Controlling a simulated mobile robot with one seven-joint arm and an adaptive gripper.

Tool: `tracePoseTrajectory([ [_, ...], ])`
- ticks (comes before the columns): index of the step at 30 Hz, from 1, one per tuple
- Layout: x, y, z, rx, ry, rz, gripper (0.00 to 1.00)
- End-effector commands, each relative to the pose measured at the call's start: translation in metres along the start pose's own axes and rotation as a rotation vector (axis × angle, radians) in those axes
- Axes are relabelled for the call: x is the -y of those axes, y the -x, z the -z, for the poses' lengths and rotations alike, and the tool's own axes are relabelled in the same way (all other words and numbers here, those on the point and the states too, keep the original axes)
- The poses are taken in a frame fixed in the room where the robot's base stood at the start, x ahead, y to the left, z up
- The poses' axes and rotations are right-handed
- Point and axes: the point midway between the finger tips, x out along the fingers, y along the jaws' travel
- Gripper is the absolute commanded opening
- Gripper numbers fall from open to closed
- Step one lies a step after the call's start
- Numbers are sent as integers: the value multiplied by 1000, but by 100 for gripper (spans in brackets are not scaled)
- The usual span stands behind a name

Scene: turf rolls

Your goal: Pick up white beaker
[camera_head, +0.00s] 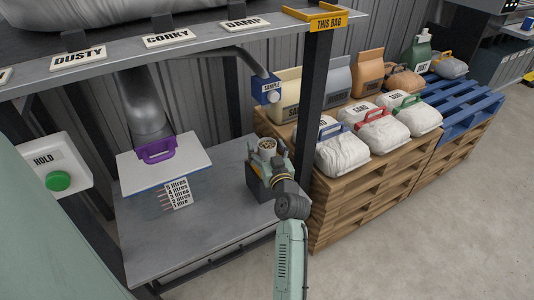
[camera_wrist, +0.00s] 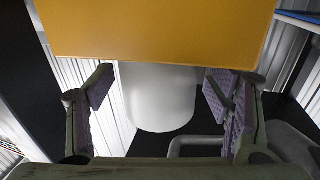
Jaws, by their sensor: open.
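A white cylinder, which looks like the white beaker (camera_wrist: 160,105), stands between the two fingers of my gripper (camera_wrist: 160,88) in the wrist view. The fingers are open, with a gap visible on the left; contact on the right is hard to judge. In the head view my gripper (camera_head: 269,158) is at the beaker's pale round rim (camera_head: 266,145), over the right part of the grey bench. Something brownish shows inside the rim. A yellow-orange panel (camera_wrist: 155,28) hides the top of the cylinder in the wrist view.
A dark block (camera_head: 254,182) is beside my gripper on the grey bench (camera_head: 215,222). A blue SAMPLE box (camera_head: 267,89) hangs above, and a dark post (camera_head: 311,95) rises to the right. Pallets (camera_head: 345,195) with bags stand right.

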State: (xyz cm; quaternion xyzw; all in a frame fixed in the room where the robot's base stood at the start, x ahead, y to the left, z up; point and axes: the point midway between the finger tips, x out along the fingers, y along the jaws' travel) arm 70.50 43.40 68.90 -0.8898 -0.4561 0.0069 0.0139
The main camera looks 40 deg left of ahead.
Motion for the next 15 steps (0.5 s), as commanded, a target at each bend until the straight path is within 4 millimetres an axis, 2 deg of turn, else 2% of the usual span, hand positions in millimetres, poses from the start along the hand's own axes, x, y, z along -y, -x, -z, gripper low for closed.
tracePoseTrajectory([
  [2, 0, 0, 0, 0, 0, 0, 72],
  [15, 0, 1, 0, 0, 0, 0, 43],
])
